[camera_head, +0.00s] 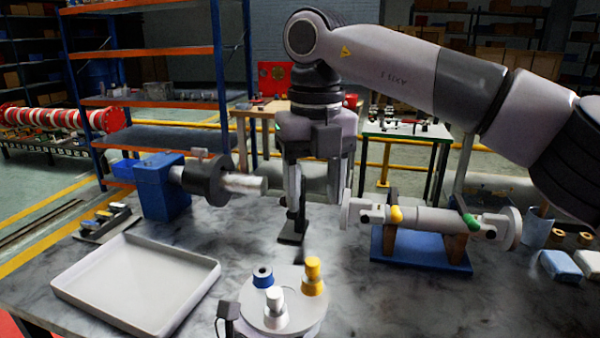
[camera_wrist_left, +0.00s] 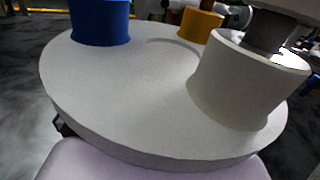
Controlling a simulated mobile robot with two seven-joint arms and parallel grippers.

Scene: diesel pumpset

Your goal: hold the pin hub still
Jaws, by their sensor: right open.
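The pin hub, which I take to be the pale round disc (camera_head: 290,325), is at the bottom middle of the head view. A blue peg (camera_head: 263,277), a white peg (camera_head: 274,310) and a yellow peg (camera_head: 312,278) stand on it. In the left wrist view the hub (camera_wrist_left: 130,95) fills the middle, close up. My left gripper (camera_wrist_left: 150,165) shows as a pale body right below the hub; its fingers are hidden. My right gripper (camera_head: 317,205) points down above the table behind the hub, open, with nothing seen between its fingers.
An empty grey tray (camera_head: 75,293) lies left. A blue stand (camera_head: 162,187) with a black flange and shaft is behind it. A jointed shaft (camera_head: 428,219) rests on a blue-based cradle (camera_head: 420,250) at right. Bare table lies between hub and cradle.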

